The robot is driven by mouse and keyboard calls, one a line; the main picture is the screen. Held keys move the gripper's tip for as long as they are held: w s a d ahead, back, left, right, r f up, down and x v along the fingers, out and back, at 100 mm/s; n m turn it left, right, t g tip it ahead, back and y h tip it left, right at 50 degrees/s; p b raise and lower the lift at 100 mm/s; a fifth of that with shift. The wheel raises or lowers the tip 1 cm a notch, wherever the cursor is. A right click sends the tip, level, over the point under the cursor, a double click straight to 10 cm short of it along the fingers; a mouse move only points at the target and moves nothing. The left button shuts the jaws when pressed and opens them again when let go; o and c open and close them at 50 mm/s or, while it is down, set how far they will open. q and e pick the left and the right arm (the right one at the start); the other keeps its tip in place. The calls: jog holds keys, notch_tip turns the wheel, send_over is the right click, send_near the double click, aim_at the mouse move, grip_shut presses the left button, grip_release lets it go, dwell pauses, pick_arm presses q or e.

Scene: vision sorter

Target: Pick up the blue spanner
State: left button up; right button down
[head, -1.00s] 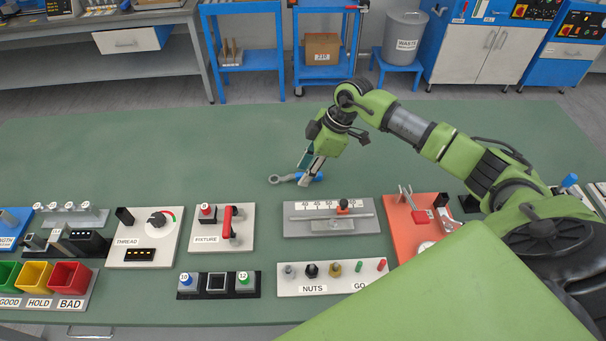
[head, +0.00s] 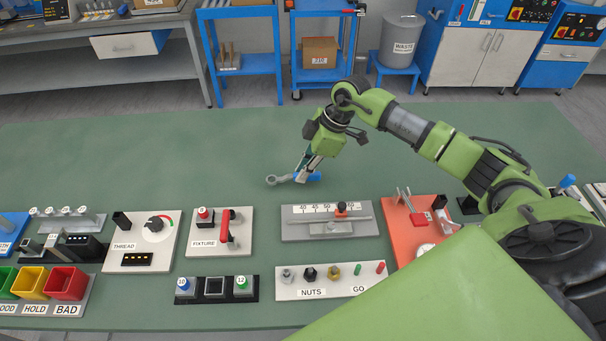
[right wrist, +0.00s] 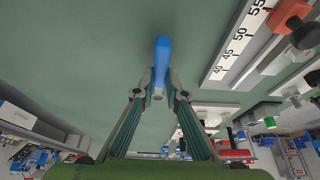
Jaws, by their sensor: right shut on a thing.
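I cannot tell whether the spanner is clear of the table. My left gripper is not in view.
The nuts board (head: 335,291) and coloured bins (head: 67,282) are along the front. The table's far side (head: 150,135) is clear.

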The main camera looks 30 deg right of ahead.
jog(key=s+a+r+b, duration=0.3)
jog(key=s+a+r, duration=0.3)
jog(key=s+r, duration=0.5)
jog(key=shift+s+a+r, duration=0.35)
jog(key=shift+s+r, duration=0.05)
jog(key=shift+s, duration=0.3)
jog(key=c, duration=2.6)
grip_release()
grip_shut()
jog(key=shift+w, duration=0.1)
